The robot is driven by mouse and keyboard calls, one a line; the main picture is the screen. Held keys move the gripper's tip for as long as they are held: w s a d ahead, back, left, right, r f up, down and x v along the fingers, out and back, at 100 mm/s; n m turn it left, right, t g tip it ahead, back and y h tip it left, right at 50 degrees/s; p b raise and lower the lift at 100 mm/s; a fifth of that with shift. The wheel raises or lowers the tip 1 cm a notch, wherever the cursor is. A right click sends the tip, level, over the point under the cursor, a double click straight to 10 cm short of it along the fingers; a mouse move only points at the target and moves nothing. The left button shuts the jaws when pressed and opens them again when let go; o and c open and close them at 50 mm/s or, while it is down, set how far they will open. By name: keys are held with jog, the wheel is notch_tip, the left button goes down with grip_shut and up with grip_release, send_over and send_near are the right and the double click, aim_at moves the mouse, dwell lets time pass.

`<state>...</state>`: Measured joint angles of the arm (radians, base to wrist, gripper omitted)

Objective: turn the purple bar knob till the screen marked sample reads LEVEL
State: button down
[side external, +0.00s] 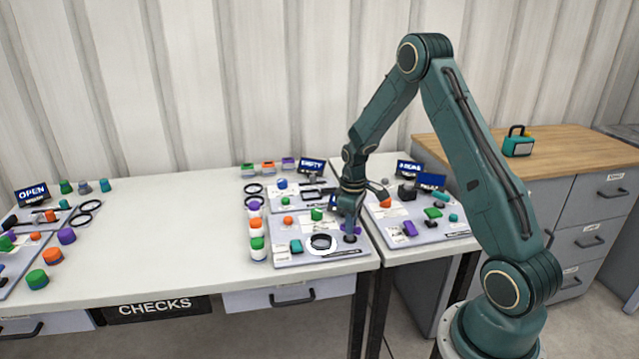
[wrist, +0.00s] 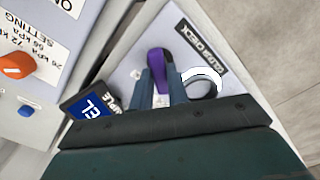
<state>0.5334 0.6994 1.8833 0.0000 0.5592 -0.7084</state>
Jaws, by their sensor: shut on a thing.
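The purple bar knob (wrist: 158,62) stands on a pale panel in the wrist view, its long end pointing up the picture. My gripper (wrist: 160,88) is shut on the knob, with one dark finger on each side of it. The sample screen (wrist: 92,112) is at the left of the fingers, partly covered by my gripper. Its visible blue part shows the letters EL, and its frame shows the end of its name; the rest is hidden. In the side external view my gripper (side external: 350,232) is down at the right end of the white bench, hiding most of the knob.
A dark ring (side external: 322,243) is close left of my gripper. The bench middle (side external: 170,235) is clear.

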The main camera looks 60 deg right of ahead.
jog(key=c, duration=1.4)
grip_release()
jog(key=shift+o, duration=0.2)
jog(key=shift+r, duration=0.1)
notch_tip(320, 180, up, 14)
